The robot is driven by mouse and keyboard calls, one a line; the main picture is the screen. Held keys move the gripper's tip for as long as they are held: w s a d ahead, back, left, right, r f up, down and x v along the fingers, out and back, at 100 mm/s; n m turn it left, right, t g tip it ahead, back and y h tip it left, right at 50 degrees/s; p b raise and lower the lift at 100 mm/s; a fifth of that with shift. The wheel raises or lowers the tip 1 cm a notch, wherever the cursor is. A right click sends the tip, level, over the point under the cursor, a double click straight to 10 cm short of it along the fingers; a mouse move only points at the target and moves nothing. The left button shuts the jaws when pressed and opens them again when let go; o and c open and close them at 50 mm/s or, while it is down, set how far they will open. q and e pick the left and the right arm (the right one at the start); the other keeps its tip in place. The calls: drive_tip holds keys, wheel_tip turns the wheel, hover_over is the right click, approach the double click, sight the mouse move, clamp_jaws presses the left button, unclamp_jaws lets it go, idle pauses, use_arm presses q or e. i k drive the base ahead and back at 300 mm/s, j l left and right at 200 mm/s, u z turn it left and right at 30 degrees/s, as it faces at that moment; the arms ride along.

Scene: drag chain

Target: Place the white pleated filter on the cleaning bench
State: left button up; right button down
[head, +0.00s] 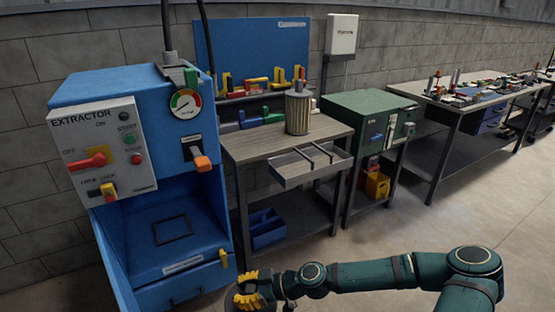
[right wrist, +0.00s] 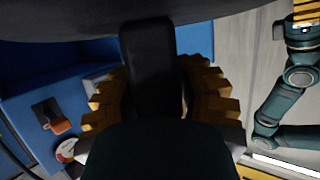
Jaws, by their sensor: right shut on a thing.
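A pleated cylinder (head: 298,115) with a grey top stands upright on a wood-topped bench (head: 262,143) beside the blue extractor. It looks beige-brown rather than white, and no clearly white filter shows. My right gripper (head: 247,288), with yellow toothed fingers, is low in front of the extractor, well away from that cylinder. In the right wrist view its fingers (right wrist: 155,98) are shut around a black bar (right wrist: 150,55), below a large dark surface (right wrist: 60,25). The held thing is mostly hidden, so I cannot tell what it is. My left gripper is not in view.
The blue extractor (head: 135,80) has an open bay and a control panel. A slatted drawer (head: 310,165) sticks out of the wood-topped bench. A green cabinet (head: 365,105) and a long cluttered bench (head: 460,100) stand farther right. The floor (head: 400,215) in front is clear.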

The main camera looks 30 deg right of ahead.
sight(255, 141)
drive_tip(key=i+l+u, duration=0.2)
drive_tip(key=i+l, duration=0.15)
drive_tip(key=l, duration=0.25)
drive_tip(key=i+l, duration=0.15)
drive_tip(key=l, duration=0.15)
drive_tip(key=i+l+u, duration=0.15)
drive_tip(key=l, duration=0.15)
